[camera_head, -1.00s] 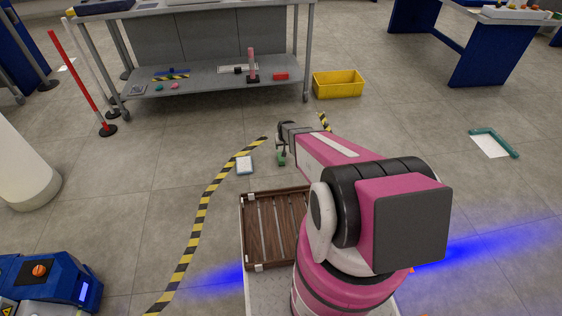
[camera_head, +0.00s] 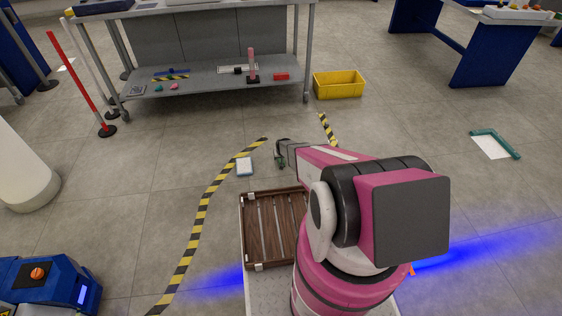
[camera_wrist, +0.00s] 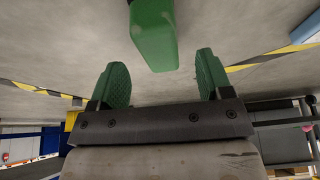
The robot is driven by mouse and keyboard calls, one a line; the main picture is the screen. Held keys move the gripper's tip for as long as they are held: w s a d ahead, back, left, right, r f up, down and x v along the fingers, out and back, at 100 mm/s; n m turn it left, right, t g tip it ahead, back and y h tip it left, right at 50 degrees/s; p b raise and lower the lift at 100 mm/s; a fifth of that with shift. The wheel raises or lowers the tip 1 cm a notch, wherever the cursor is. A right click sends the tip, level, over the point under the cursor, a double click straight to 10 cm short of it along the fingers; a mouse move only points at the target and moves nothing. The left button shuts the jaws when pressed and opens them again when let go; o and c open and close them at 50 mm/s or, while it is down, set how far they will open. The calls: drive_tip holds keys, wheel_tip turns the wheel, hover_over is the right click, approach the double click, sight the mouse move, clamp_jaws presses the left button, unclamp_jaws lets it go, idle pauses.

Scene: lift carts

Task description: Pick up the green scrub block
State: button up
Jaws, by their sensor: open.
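The green scrub block (camera_wrist: 153,35) shows at the top middle of the wrist view, with a dark part at its upper edge. It lies beyond my fingertips, in line with the gap between them, and does not appear to touch either finger. My gripper (camera_wrist: 163,68) is open and empty, with a green ribbed pad on each finger. In the head view my gripper (camera_head: 281,160) is low over the floor, past the far end of my arm. There the block cannot be told apart from the green finger pads.
A brown slatted tray (camera_head: 272,230) is nearer me. A yellow bin (camera_head: 338,84) and a grey shelf cart (camera_head: 215,78) stand farther back.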

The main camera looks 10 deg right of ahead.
drive_tip(key=x, duration=0.4)
drive_tip(key=shift+w+f, duration=0.15)
drive_tip(key=shift+f, duration=0.2)
drive_tip(key=c, duration=1.1)
drive_tip(key=shift+o, duration=0.2)
drive_tip(key=shift+r, duration=0.1)
